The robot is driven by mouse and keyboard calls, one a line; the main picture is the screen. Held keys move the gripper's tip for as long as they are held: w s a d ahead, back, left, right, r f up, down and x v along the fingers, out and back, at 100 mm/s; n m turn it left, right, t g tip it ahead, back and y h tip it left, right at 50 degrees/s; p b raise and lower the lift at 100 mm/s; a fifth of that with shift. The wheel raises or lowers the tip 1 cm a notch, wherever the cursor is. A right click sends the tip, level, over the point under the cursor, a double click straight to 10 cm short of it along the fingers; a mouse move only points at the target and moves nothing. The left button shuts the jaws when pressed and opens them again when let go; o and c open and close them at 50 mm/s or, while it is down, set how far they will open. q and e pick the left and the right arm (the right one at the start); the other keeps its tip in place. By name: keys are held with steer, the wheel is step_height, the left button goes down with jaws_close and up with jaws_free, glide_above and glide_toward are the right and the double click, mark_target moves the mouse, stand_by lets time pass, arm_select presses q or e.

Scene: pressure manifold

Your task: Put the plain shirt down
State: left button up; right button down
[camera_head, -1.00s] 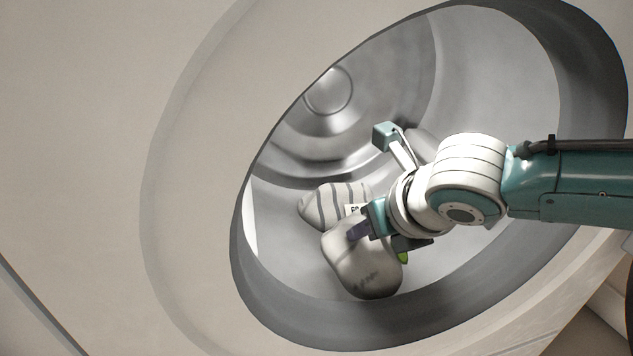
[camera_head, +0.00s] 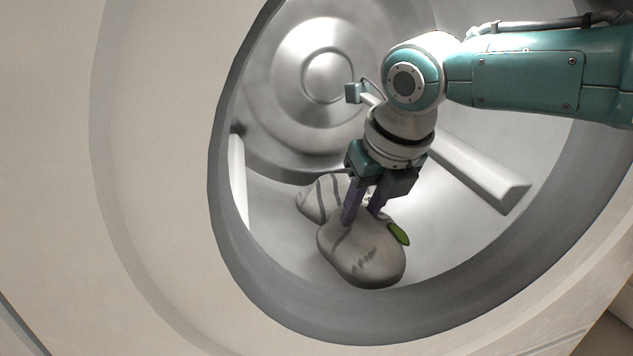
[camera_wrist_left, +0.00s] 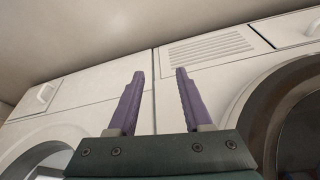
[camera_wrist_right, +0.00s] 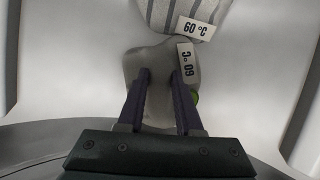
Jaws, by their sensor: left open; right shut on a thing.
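My left gripper (camera_wrist_left: 158,75) is open and empty in the left wrist view, in front of white machine fronts.
A green item (camera_head: 398,234) shows beside the plain shirt. A light drum rib (camera_head: 485,178) juts out at right. The door rim (camera_head: 240,270) surrounds my right arm.

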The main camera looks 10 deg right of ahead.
steer(key=shift+s+f, duration=0.1)
steer(key=shift+f, duration=0.3)
steer(key=c, duration=0.6)
jaws_free()
steer(key=shift+r, duration=0.1)
steer(key=shift+r, duration=0.3)
steer(key=p+v, duration=0.3)
steer(key=p, duration=0.1)
steer(key=shift+f+p, duration=0.1)
steer(key=shift+p, duration=0.2)
steer(key=s+p, duration=0.3)
steer(key=s+d+p, duration=0.1)
steer(key=s+p, duration=0.1)
steer(key=s, duration=0.2)
steer(key=s+f+p, duration=0.1)
steer(key=s+p, duration=0.2)
steer(key=s, duration=0.1)
steer(key=shift+d+p, duration=0.3)
steer(key=shift+d, duration=0.1)
